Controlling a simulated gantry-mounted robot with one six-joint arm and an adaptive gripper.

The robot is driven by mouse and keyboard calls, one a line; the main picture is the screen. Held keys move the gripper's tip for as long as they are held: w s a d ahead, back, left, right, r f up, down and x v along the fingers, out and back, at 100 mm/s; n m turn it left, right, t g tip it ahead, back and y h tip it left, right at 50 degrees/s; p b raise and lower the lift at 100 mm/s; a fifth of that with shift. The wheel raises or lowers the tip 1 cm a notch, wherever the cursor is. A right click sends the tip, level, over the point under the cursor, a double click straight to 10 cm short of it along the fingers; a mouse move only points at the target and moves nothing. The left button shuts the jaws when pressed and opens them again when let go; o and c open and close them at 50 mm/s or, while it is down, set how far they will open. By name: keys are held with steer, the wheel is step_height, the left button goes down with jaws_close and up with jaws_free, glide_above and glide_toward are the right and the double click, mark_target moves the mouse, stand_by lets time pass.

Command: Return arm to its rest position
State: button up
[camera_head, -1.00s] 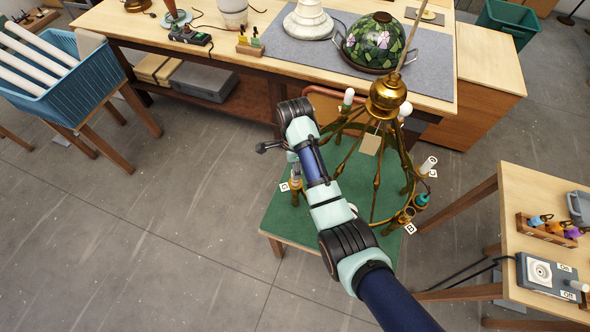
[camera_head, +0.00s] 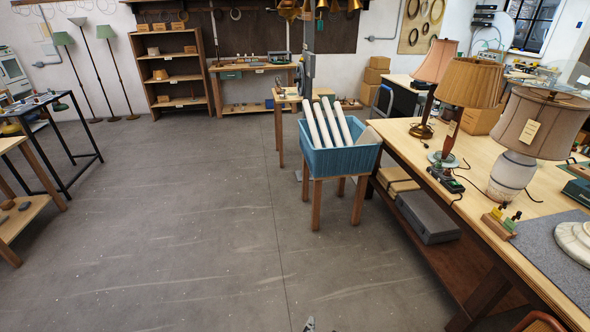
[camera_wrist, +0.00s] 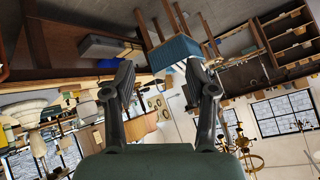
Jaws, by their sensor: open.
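My gripper (camera_wrist: 160,72) shows in the wrist view with its two dark fingers spread apart and nothing between them. The wrist view looks out over the room, turned on its side or nearly upside down. In the head view only a small pale piece shows at the bottom edge, and my gripper cannot be made out there. The brass chandelier on the green-topped stand is outside the head view.
A blue basket (camera_head: 336,160) with white tubes stands on wooden legs right of centre. The long workbench (camera_head: 428,150) with shaded lamps fills the right side. A dark metal table (camera_head: 65,125) stands at left. The grey floor (camera_head: 190,215) between is clear.

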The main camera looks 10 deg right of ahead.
steer(key=s+a+r+n+t+y, duration=0.2)
steer(key=s+a+r+n+t, duration=0.15)
steer(key=a+r+n, duration=0.4)
step_height(320, 180, up, 18)
steer(key=s+a+p, duration=0.1)
steer(key=a+p, duration=0.1)
steer(key=p, duration=1.5)
steer(key=shift+s+a+p, duration=0.15)
steer(key=shift+a+p, duration=0.2)
